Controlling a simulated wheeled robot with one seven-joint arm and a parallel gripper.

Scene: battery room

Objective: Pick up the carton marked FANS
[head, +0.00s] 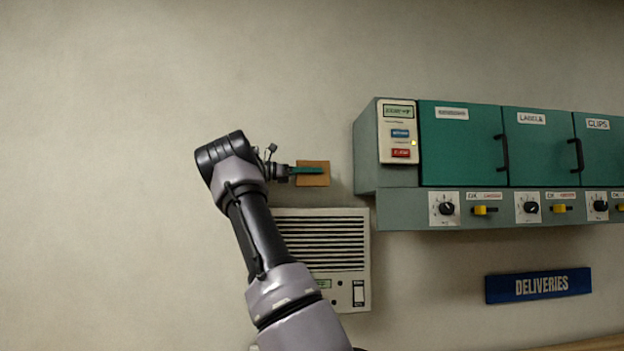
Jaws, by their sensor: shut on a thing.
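A small brown carton (313,180) is at the end of my arm, left of the teal cabinets. My gripper (306,170) is shut on it, with a dark green finger lying across the carton's near face. The carton appears held up in front of the bare wall, above the vented panel. No marking on the carton can be read in the head view, so I cannot tell whether it says FANS.
A wall-mounted teal cabinet (462,145) with labelled doors, knobs and yellow switches is on the right. A white vented unit (352,262) is behind my arm. A blue DELIVERIES sign (538,286) hangs lower right. The wall at left is bare.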

